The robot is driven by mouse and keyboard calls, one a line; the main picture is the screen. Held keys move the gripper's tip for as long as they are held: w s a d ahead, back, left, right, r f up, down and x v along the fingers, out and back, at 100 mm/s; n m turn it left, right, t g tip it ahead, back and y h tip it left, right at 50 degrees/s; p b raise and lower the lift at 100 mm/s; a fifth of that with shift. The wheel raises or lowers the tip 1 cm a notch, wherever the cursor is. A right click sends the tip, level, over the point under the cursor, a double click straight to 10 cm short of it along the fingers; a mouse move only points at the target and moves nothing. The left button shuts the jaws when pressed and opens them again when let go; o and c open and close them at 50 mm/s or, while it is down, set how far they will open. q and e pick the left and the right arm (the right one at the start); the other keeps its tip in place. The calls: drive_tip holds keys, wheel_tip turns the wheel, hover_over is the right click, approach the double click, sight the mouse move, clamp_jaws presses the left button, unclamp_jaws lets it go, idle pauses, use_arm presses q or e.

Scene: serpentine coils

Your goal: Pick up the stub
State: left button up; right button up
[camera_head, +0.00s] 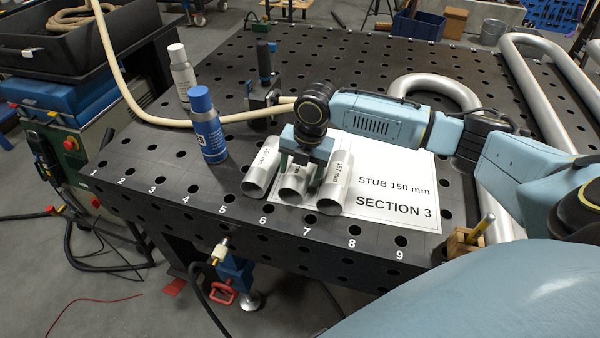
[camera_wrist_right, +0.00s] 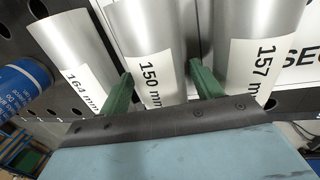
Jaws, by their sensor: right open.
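Three short silver tubes lie side by side on the table. The middle stub is labelled 150 mm in the right wrist view (camera_wrist_right: 148,50) and shows its open end in the head view (camera_head: 291,194). The left tube (camera_head: 262,170) is labelled 164 mm (camera_wrist_right: 75,55), and the right tube (camera_head: 334,190) is labelled 157 mm (camera_wrist_right: 258,50). My right gripper (camera_head: 298,168) is open above the middle stub. Its green fingers, clear in the right wrist view (camera_wrist_right: 163,88), are on either side of that stub, in the gaps. Whether they touch it is unclear. My left gripper is out of view.
A white sheet (camera_head: 405,209) reading "STUB 150 mm SECTION 3" lies partly under the tubes. A blue bottle (camera_head: 207,130) and a white can (camera_head: 182,75) stand to the left. A beige hose (camera_head: 130,100) crosses behind. Large bent pipes (camera_head: 545,90) fill the right side.

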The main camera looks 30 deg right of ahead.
drive_tip(key=shift+c, duration=0.3)
drive_tip(key=shift+r, duration=0.1)
drive_tip(key=c, duration=1)
